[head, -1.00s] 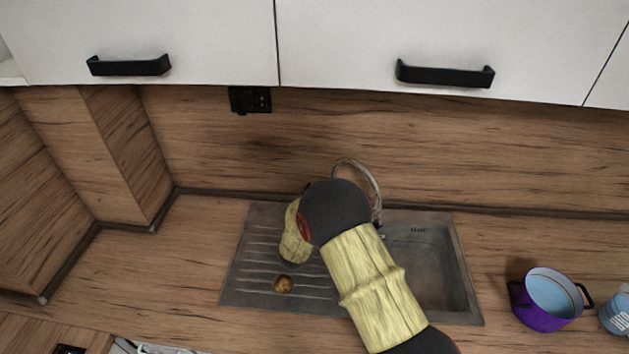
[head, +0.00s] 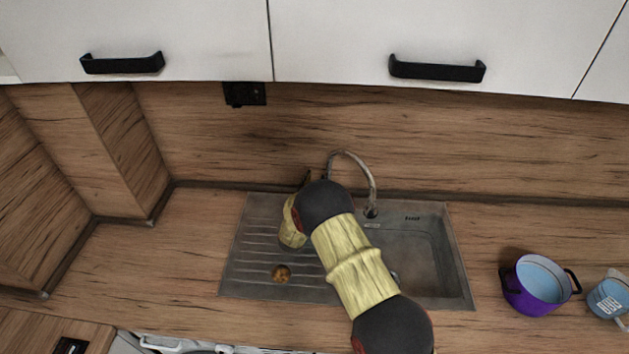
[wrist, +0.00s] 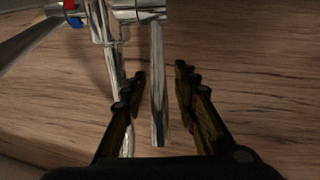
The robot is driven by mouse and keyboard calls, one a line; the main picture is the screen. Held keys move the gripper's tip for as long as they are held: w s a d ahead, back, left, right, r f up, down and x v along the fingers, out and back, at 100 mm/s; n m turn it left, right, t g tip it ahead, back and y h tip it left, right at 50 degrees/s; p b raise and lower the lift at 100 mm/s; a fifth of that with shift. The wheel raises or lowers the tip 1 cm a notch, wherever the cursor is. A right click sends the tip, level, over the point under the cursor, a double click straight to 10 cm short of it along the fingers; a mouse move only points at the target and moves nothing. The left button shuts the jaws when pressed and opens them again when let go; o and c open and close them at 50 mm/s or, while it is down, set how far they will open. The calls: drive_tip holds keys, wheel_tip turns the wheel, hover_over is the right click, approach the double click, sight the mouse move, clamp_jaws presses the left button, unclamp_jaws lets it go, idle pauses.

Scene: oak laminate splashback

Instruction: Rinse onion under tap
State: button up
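The onion (head: 281,273), small, round and brown, lies on the ribbed drainboard left of the basin. The curved metal tap (head: 369,185) rises behind the sink (head: 425,255), its base at the back of the basin. In the wrist view, chrome tap parts (wrist: 158,95) show between and beyond my fingers, with red and blue marks at the top left. My gripper (wrist: 160,78) is open, its two dark fingers apart; I cannot tell whether either touches the chrome. In the head view my arm hides most of the gripper and part of the sink.
A purple pot (head: 535,290) with a pale blue inside stands on the counter right of the sink, with a light blue container (head: 608,298) beside it. White cupboards hang above. The counter left of the drainboard is clear.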

drive_tip(key=shift+w, duration=0.1)
drive_tip(key=shift+c, duration=0.9)
clamp_jaws()
